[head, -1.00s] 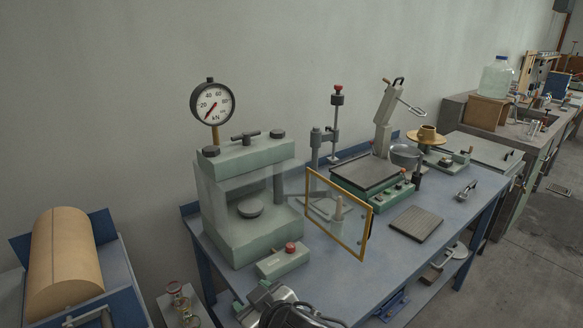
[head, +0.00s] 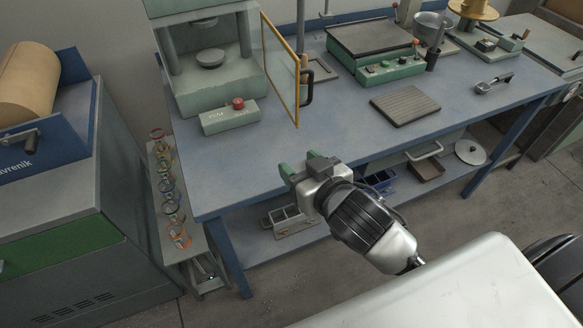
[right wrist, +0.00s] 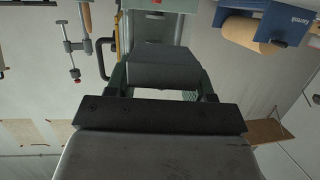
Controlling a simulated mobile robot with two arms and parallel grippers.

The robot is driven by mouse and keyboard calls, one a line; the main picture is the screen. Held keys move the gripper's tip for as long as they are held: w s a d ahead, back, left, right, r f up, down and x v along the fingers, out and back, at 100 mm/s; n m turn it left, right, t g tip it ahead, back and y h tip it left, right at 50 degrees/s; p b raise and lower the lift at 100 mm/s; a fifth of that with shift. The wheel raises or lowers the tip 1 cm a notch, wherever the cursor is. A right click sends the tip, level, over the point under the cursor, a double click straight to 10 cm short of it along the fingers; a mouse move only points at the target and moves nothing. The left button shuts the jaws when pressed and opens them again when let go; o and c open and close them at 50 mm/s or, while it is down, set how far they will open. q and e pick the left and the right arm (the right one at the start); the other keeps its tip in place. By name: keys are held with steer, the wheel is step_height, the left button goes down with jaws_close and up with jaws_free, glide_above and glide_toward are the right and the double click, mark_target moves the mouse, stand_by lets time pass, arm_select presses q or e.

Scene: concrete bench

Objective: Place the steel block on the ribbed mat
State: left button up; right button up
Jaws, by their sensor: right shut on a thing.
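The ribbed mat (head: 405,105) is a dark grooved rectangle lying flat on the blue bench in the head view, with nothing on it. My right gripper (head: 303,168) is over the bench's front edge, to the left of the mat and nearer to me. In the right wrist view its fingers are shut on a grey block (right wrist: 164,74), the steel block. In the head view the gripper mostly hides this block. My left gripper is not in view.
A press with a swung-out framed guard (head: 282,70) stands left of the mat, and a green control box (head: 230,115) sits before it. A green hotplate-like device (head: 375,48) stands behind the mat. A small metal tool (head: 493,84) lies to its right. The front bench surface is clear.

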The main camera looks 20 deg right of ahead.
glide_above(277, 175)
steer(key=f, duration=0.6)
steer(key=shift+w, duration=0.2)
steer(key=shift+f+b, duration=0.55)
steer(key=shift+f, duration=1.4)
steer(key=shift+s+f, duration=0.1)
steer(key=o, duration=1.3)
steer(key=shift+f, duration=0.1)
steer(key=shift+s+r, duration=0.15)
steer(key=shift+r, duration=0.05)
steer(key=v, duration=1.1)
steer(key=shift+s+r, duration=0.1)
steer(key=shift+s, duration=0.25)
